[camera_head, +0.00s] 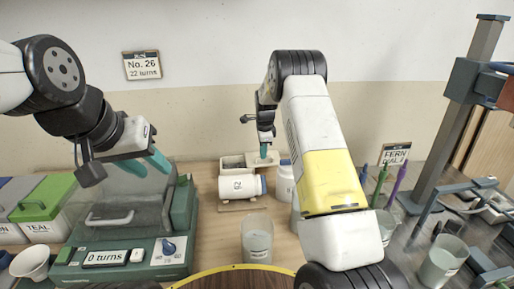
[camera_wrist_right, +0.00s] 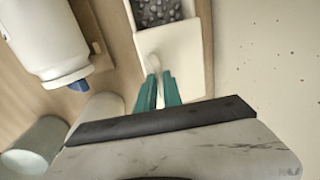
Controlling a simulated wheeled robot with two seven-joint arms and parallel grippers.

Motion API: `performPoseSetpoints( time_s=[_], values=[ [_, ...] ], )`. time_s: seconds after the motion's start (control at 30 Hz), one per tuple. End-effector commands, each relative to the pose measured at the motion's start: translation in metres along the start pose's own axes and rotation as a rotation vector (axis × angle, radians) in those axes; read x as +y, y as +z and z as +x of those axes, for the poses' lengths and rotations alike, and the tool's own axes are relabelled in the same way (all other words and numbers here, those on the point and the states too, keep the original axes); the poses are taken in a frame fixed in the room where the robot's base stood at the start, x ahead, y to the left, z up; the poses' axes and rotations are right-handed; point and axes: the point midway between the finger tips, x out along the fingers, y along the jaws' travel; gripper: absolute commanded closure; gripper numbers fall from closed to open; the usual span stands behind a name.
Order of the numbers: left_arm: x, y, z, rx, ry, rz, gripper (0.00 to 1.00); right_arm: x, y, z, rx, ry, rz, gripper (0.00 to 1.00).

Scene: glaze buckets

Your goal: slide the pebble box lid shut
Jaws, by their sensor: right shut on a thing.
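The pebble box (camera_head: 233,160) stands at the back of the table, with dark grey pebbles (camera_wrist_right: 156,11) showing in its uncovered part. Its pale lid (camera_wrist_right: 182,55) is slid part way off, toward the right in the head view. A small upright knob (camera_wrist_right: 154,64) rises from the lid. My right gripper (camera_wrist_right: 158,90) is shut on this knob, its teal fingers on either side. The right gripper also shows from above in the head view (camera_head: 264,151). My left gripper (camera_head: 146,163) hangs empty over the grey-green machine at left, its teal fingers apart.
A white bottle (camera_head: 238,187) lies on a wooden stand just in front of the box. A white jar (camera_head: 285,181) stands close to the right. A clear beaker (camera_head: 257,239) is nearer. A machine with a clear cover (camera_head: 125,215) fills the left.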

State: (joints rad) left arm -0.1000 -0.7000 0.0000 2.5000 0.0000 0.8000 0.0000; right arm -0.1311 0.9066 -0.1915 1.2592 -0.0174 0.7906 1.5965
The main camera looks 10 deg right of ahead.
Motion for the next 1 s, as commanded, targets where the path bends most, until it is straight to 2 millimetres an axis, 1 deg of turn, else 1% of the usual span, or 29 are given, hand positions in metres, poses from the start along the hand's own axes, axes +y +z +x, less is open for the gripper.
performPoseSetpoints(
  time_s=[0.8, 0.87, 0.93, 1.0],
  values=[
    [0.0, 0.0, 0.0, 0.0, 0.0, 0.0, 0.64, -0.001, 0.001, -0.001, 0.0, -0.003, 0.0, 1.0],
    [0.0, 0.0, 0.0, 0.0, 0.0, 0.0, 0.64, -0.001, 0.005, -0.001, 0.0, -0.003, -0.002, 1.0],
    [0.0, 0.0, 0.0, 0.0, 0.0, 0.0, 0.64, -0.001, 0.015, -0.001, 0.0, -0.002, -0.003, 1.0],
    [0.0, 0.0, 0.0, 0.0, 0.0, 0.0, 0.64, -0.001, 0.032, -0.001, 0.0, -0.002, -0.007, 1.0]
  ],
)
